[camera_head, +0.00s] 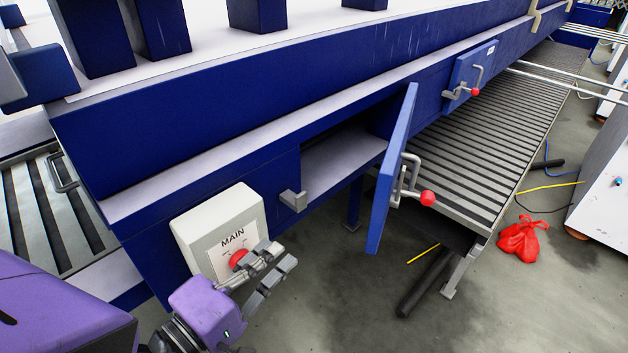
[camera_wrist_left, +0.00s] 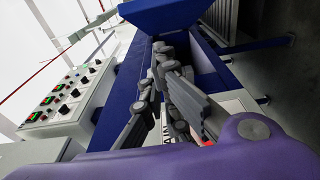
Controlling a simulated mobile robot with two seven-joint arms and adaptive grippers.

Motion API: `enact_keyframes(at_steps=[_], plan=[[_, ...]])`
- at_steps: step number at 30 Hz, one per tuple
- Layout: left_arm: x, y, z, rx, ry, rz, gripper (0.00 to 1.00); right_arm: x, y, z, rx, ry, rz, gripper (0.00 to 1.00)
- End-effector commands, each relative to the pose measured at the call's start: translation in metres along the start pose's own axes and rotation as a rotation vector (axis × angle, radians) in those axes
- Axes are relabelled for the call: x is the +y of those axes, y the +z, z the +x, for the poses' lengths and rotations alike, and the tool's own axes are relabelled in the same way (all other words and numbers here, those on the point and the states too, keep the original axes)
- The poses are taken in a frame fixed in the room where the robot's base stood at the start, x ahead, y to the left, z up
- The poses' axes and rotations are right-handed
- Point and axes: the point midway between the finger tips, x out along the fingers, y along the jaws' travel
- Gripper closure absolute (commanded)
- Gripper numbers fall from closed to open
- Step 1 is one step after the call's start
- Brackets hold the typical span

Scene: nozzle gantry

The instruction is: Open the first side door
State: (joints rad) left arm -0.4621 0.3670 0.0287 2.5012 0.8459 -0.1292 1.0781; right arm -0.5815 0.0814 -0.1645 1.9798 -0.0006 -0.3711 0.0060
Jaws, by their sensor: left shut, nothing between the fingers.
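The first side door (camera_head: 392,170) is a blue panel on the blue machine's side. It stands swung well out from its opening (camera_head: 345,150), and the compartment behind shows. Its grey handle with a red knob (camera_head: 427,198) faces right. A grey latch catch (camera_head: 293,200) sits at the opening's left edge. My left gripper (camera_head: 280,258) is shut and empty in front of the white MAIN switch box (camera_head: 217,222), left of the door and apart from it. Its grey fingers also show in the left wrist view (camera_wrist_left: 170,75). My right gripper is not in view.
A second blue door (camera_head: 470,75) farther along looks closed. A roller conveyor (camera_head: 500,130) runs beside the machine. The MAIN box's red button (camera_head: 239,260) is close behind the gripper. A red bag (camera_head: 522,238) and a dark tube (camera_head: 425,283) lie on the floor.

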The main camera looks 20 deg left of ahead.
Motion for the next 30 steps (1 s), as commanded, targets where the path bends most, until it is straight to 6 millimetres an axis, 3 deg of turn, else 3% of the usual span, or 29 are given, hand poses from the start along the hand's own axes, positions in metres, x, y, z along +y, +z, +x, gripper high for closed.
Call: enact_keyframes(at_steps=[5,11,20,30], plan=[[0.001,0.003,0.002,-0.007,-0.007,-0.007,1.00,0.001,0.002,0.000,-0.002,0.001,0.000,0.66],[-0.001,0.003,0.028,-0.004,-0.005,-0.010,1.00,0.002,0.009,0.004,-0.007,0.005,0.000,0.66],[0.000,0.003,0.081,-0.006,-0.004,-0.008,1.00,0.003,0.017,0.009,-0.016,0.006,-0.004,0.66],[0.003,0.004,0.154,-0.007,-0.002,-0.006,1.00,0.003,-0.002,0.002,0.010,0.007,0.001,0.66]])
